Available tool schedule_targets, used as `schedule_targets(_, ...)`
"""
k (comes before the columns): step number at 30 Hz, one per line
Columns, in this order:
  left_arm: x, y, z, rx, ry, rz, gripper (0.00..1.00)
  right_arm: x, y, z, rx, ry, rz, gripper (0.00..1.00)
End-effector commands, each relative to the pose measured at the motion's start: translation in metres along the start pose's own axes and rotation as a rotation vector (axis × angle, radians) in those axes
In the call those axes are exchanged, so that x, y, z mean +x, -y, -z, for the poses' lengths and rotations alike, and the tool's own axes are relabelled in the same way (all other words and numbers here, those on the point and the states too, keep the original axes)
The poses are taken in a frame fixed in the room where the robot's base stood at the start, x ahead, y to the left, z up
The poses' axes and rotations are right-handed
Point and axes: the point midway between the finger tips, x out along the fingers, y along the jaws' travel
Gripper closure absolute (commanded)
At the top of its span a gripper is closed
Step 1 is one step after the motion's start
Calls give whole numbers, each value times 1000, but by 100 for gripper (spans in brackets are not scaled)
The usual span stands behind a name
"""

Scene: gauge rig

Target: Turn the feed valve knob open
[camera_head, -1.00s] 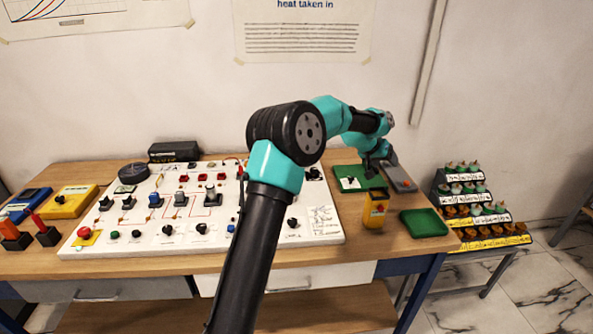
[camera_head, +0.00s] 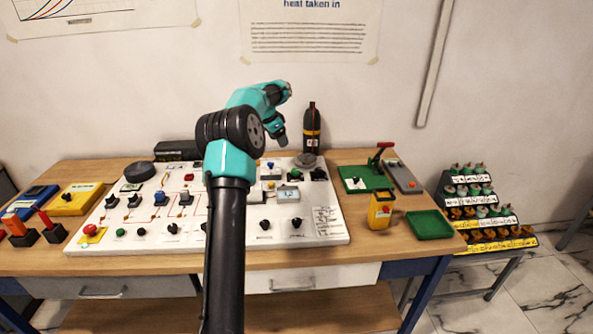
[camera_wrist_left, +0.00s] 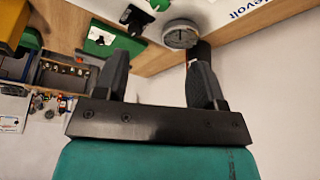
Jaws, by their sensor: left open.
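A white control panel (camera_head: 130,230) with many knobs and switches lies on the bench. I cannot tell which knob is the feed valve knob. A round grey knob or cap (camera_head: 306,160) sits at the panel's back right, beside a dark bottle (camera_head: 312,125). My left gripper (camera_head: 282,142) hangs above the back of the panel, just left of the bottle. In the left wrist view the gripper (camera_wrist_left: 160,68) has its two fingers apart with nothing between them. The grey round part (camera_wrist_left: 181,34) shows beyond the fingertips, with the bottle partly hidden behind the right finger.
A green board (camera_head: 364,178) with a red lever, a yellow device (camera_head: 380,212) and a green tray (camera_head: 430,224) stand right of the panel. A black box (camera_head: 176,150) stands behind it. My arm hides part of the panel's middle.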

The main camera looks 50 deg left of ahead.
Motion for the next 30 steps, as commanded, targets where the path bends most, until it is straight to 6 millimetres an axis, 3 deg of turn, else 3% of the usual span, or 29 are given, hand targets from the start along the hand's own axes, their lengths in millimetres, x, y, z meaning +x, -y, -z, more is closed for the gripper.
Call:
schedule_targets(11, 12, -1, 1, -1, 0, -1, 37, 0, 0, 0, 0, 0, 0, 57)
schedule_targets(30, 115, -1, 1, -2, 0, -2, 37, 0, 0, 0, 0, 0, 0, 57)
